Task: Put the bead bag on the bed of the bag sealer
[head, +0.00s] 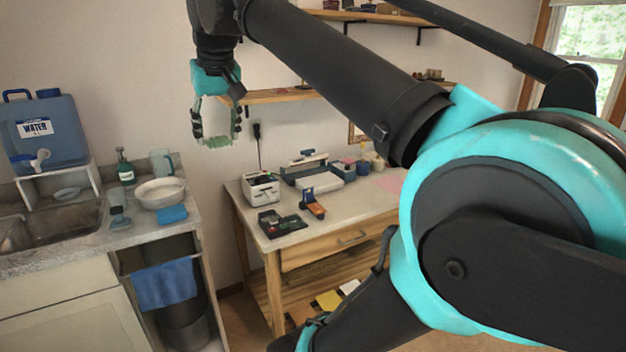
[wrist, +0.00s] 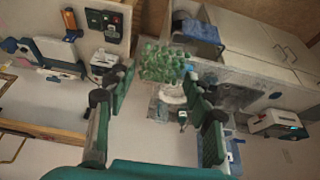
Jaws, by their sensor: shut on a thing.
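The bead bag (head: 217,142), a small clump of green beads, hangs at the fingertips of my gripper (head: 216,133). In the wrist view the bead bag (wrist: 165,63) shows just beyond the fingertips of my gripper (wrist: 160,82), which is shut on it; the exact contact is hard to see. The bag is high in the air, left of the worktable and well above it. What seems to be the bag sealer (head: 305,166), a long grey and dark device with a pale bed (head: 322,183) in front, stands on the worktable. It also shows in the wrist view (wrist: 55,52).
The wooden worktable (head: 353,209) also bears a white boxy machine (head: 262,189), a dark panel (head: 281,224) and an orange-and-blue tool (head: 312,204). A wall shelf (head: 275,96) is behind my gripper. A counter with a white bowl (head: 160,193) and water container (head: 42,132) is at left.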

